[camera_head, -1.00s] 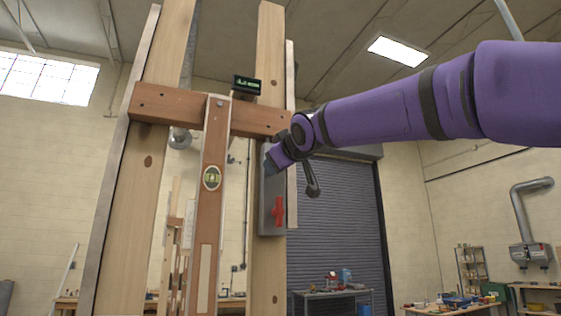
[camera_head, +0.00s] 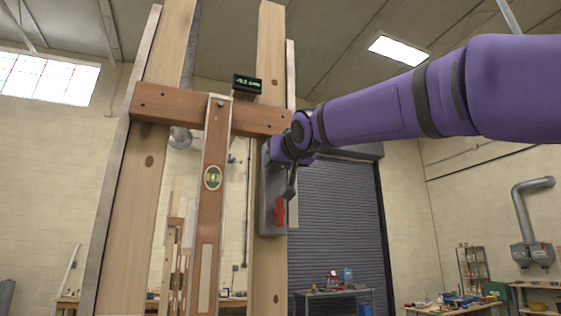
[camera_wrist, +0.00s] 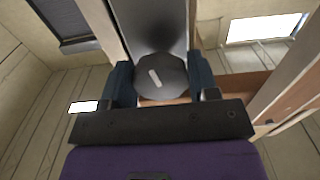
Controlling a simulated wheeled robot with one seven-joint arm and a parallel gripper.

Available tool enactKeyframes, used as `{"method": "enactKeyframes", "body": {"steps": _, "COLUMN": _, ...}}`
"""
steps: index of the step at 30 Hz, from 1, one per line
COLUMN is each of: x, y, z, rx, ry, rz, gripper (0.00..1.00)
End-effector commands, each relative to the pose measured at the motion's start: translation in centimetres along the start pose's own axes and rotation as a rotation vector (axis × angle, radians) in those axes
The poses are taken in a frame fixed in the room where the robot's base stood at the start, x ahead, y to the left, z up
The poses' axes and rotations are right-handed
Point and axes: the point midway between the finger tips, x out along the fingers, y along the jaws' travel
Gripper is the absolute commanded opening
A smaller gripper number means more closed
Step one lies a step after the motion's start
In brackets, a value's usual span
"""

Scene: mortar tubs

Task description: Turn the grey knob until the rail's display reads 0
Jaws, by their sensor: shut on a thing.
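The grey knob (camera_wrist: 160,78) is dark and round with a white pointer mark, and sits between my two fingers in the wrist view. My gripper (camera_wrist: 161,80) is shut on it, one finger on each side. In the head view my gripper (camera_head: 267,153) is at the upper part of a grey box (camera_head: 266,200) on the right wooden post and hides the knob. The wooden rail (camera_head: 165,107) crosses both posts. Its small black display (camera_head: 248,84) shows green digits, which look like a minus value in mm but are too small to read surely.
A red lever (camera_head: 279,212) sits on the grey box below my gripper. A wooden upright with a green level vial (camera_head: 212,177) hangs from the rail to the left. Benches and a roller door (camera_head: 335,225) stand well behind.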

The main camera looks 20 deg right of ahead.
Motion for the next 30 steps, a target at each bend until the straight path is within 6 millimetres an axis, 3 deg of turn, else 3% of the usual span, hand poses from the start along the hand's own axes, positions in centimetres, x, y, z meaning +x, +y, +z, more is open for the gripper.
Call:
{"method": "enactKeyframes", "body": {"steps": 12, "x": 0.1, "y": 0.0, "z": 0.2, "rx": 0.006, "ry": -0.006, "rz": 0.000, "gripper": 0.31}}
{"method": "enactKeyframes", "body": {"steps": 13, "x": 0.1, "y": 0.0, "z": 0.2, "rx": 0.006, "ry": -0.006, "rz": 0.000, "gripper": 0.59}}
{"method": "enactKeyframes", "body": {"steps": 16, "x": 0.1, "y": 0.0, "z": 0.2, "rx": 0.006, "ry": -0.005, "rz": 0.000, "gripper": 0.80}}
{"method": "enactKeyframes", "body": {"steps": 25, "x": -0.1, "y": 0.0, "z": 0.1, "rx": 0.006, "ry": -0.002, "rz": 0.000, "gripper": 0.80}}
{"method": "enactKeyframes", "body": {"steps": 30, "x": -1.6, "y": -0.1, "z": 0.0, "rx": 0.005, "ry": 0.000, "rz": -0.001, "gripper": 0.80}}
